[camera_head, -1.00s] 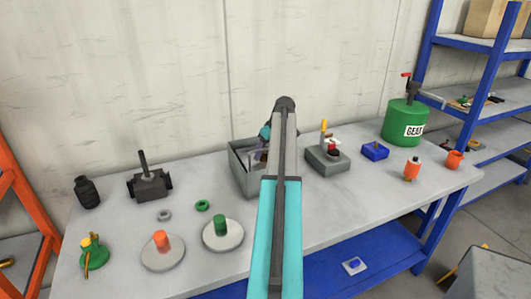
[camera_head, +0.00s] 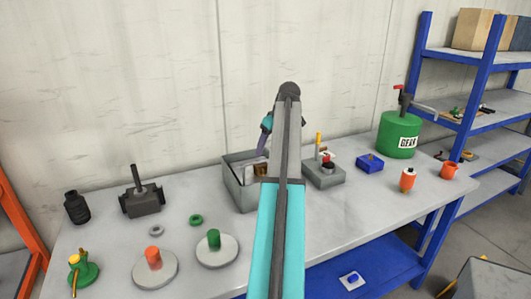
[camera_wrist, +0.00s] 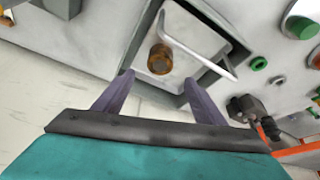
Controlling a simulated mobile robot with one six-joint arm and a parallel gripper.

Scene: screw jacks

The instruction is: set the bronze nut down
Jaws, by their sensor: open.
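The bronze nut (camera_wrist: 160,58) shows in the wrist view as a short brownish cylinder with a darker top. It sits inside the open grey box (camera_wrist: 236,48), which has a wire handle across it. My gripper (camera_wrist: 158,80) is open, its two purple fingers apart, with the nut beyond the fingertips and not between them. In the head view my gripper (camera_head: 263,144) is over the grey box (camera_head: 237,188), partly hidden behind my arm. I cannot make out the nut clearly there.
To the right are a grey block with levers (camera_head: 324,175) and a blue box (camera_head: 369,163). The wall is close behind.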

